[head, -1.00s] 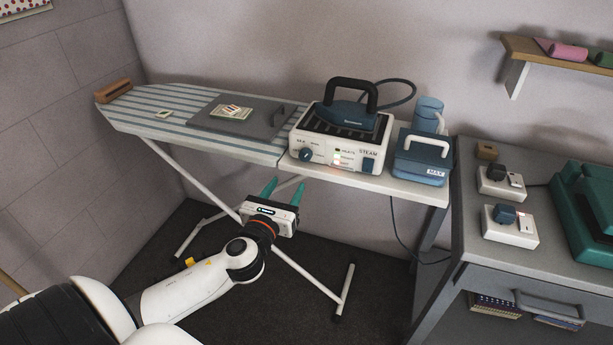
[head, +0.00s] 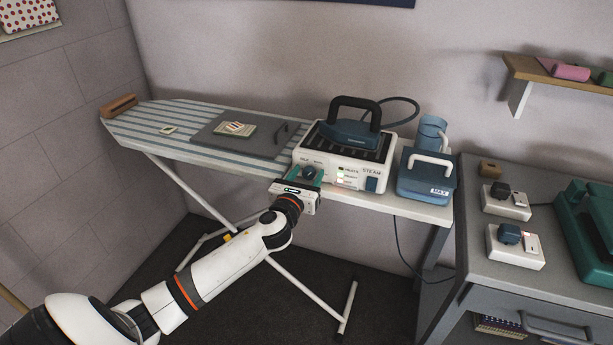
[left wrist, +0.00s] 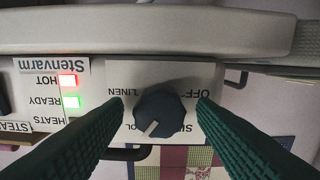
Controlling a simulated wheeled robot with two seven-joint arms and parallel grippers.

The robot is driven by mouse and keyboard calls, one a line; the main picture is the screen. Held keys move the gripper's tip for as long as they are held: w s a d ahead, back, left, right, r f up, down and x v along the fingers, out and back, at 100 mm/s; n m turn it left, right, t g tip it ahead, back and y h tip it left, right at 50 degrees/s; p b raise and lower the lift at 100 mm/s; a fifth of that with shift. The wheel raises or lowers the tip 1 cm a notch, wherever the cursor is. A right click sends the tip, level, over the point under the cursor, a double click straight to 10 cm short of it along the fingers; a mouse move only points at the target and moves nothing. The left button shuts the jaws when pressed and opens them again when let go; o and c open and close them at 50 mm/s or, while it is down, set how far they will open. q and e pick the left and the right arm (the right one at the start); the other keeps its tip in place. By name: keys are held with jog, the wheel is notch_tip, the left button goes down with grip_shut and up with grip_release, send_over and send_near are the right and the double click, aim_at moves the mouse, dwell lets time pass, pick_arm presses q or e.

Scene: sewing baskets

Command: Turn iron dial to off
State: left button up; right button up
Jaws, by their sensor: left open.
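The iron station (head: 335,158) is a white box at the ironing board's right part, with a dark blue iron (head: 350,133) resting on top. Its dark round dial (head: 309,172) is at the front left. In the left wrist view the dial (left wrist: 160,112) appears upside down, between labels LINEN and OFF above and partly covered labels below. Its white pointer line aims down-left, toward the label ending in "OL". My left gripper (head: 308,178) is open, its green fingers on either side of the dial with visible gaps. My right gripper is not in view.
Red HOT and green READY lights (left wrist: 70,101) glow on the panel. A blue caddy (head: 428,175) stands right of the station. A grey mat (head: 222,143) lies on the ironing board (head: 165,130) to the left. A grey cabinet (head: 490,250) stands at right.

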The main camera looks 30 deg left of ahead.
pick_arm(q)
jog(key=shift+c, duration=0.3)
jog(key=c, duration=0.9)
